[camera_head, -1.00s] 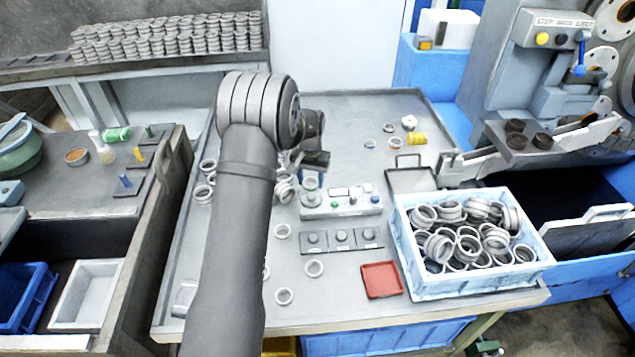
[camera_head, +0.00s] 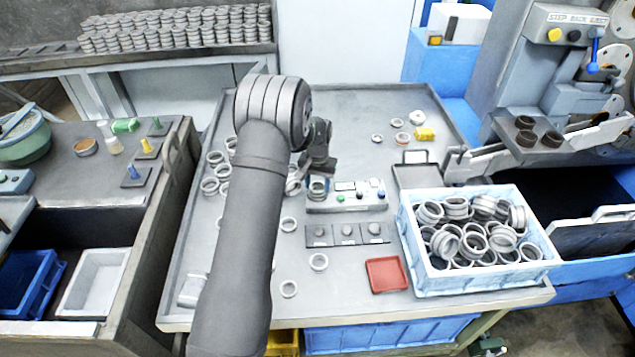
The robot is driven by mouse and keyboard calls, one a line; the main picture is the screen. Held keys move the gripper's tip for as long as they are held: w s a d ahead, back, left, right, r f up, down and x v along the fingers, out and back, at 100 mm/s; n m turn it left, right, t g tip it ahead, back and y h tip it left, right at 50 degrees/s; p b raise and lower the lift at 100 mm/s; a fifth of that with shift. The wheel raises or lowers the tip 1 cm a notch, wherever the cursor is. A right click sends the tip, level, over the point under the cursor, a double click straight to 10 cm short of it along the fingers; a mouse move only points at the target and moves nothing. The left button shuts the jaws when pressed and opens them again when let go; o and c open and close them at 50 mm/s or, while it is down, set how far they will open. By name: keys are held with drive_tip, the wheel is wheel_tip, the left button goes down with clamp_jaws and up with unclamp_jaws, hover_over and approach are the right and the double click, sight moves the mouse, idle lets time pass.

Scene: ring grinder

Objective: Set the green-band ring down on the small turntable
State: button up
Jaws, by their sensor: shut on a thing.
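My gripper (camera_head: 318,178) is at the left end of a small grey gauge box (camera_head: 360,200), pointing down. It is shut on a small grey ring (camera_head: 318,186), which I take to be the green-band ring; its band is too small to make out. The ring is right over the small turntable (camera_head: 317,197) at that end of the box. The gripper covers part of both, and I cannot tell whether the ring touches the turntable.
Loose rings lie left of the box and in front of it. A block with three round posts (camera_head: 347,234) and a red tray (camera_head: 386,274) are in front. A light-blue crate full of rings (camera_head: 487,286) stands at right. The back of the table is mostly clear.

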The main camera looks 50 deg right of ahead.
drive_tip(key=o, duration=1.1)
wheel_tip(320, 180, up, 18)
drive_tip(key=shift+f, duration=0.25)
wheel_tip(320, 180, down, 16)
idle(0.4)
